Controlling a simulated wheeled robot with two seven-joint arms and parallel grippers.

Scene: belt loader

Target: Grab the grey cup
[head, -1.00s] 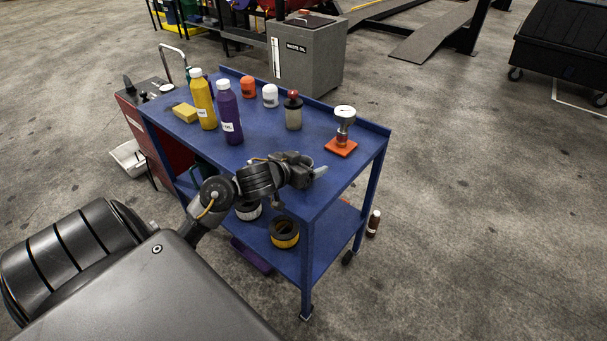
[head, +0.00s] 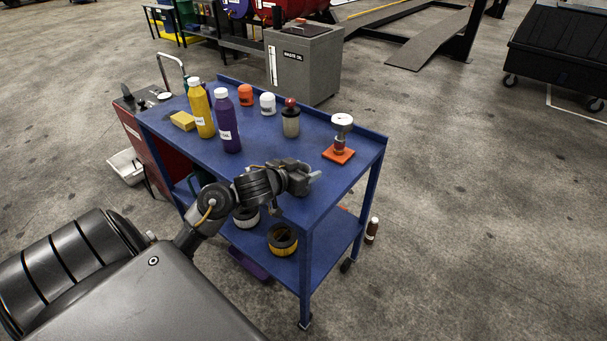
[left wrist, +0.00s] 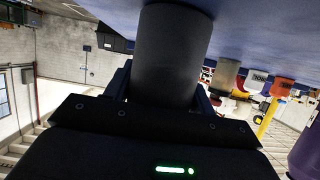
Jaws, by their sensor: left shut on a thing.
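The grey cup (left wrist: 172,55) is a plain dark grey cylinder. In the left wrist view it fills the space between the fingers of my left gripper (left wrist: 160,90), which is shut on it. In the head view my left gripper (head: 303,178) is over the near right part of the blue cart's top (head: 262,152), and its own parts largely hide the cup. I cannot tell whether the cup touches the cart top. My right gripper is in neither view.
On the cart top stand a yellow bottle (head: 201,112), a purple bottle (head: 227,125), a yellow sponge (head: 182,121), orange (head: 246,95) and white (head: 268,104) containers, a red-capped jar (head: 290,122) and a metal piece on an orange base (head: 338,155). Filters (head: 282,240) lie below.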

